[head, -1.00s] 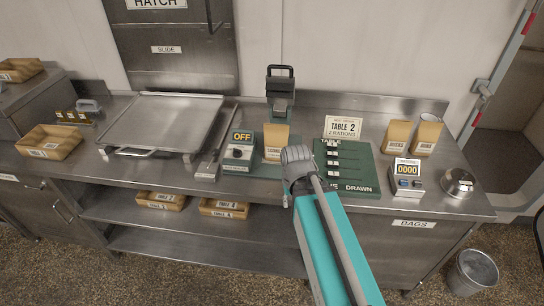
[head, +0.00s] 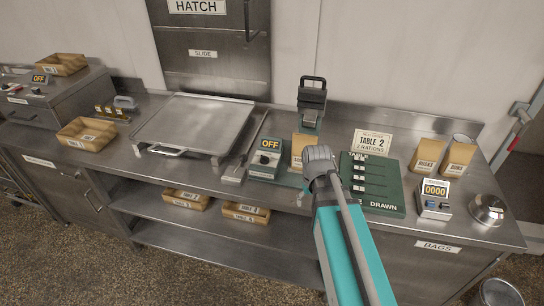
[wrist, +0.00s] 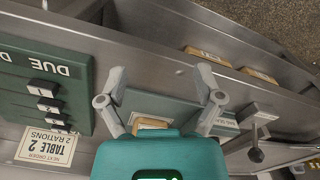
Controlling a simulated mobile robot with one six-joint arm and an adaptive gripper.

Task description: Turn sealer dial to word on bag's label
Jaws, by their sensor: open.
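The sealer's green control box (head: 266,160) stands on the steel counter, with a dark round dial (head: 264,159) below a display reading OFF. A tan paper bag (head: 299,146) stands just right of it at the sealer. Its label is partly hidden behind my gripper, and its word is not readable. My gripper (head: 319,157) is in front of the bag's right side, to the right of the dial and apart from it. In the wrist view my gripper (wrist: 161,82) has its two fingers spread with nothing between them. The bag's top (wrist: 150,124) shows just beyond my gripper body.
Right of my gripper are a green slotted board (head: 372,184), a TABLE 2 sign (head: 372,142), two labelled bags (head: 426,155), a counter box reading 0000 (head: 434,199) and a bell (head: 487,209).

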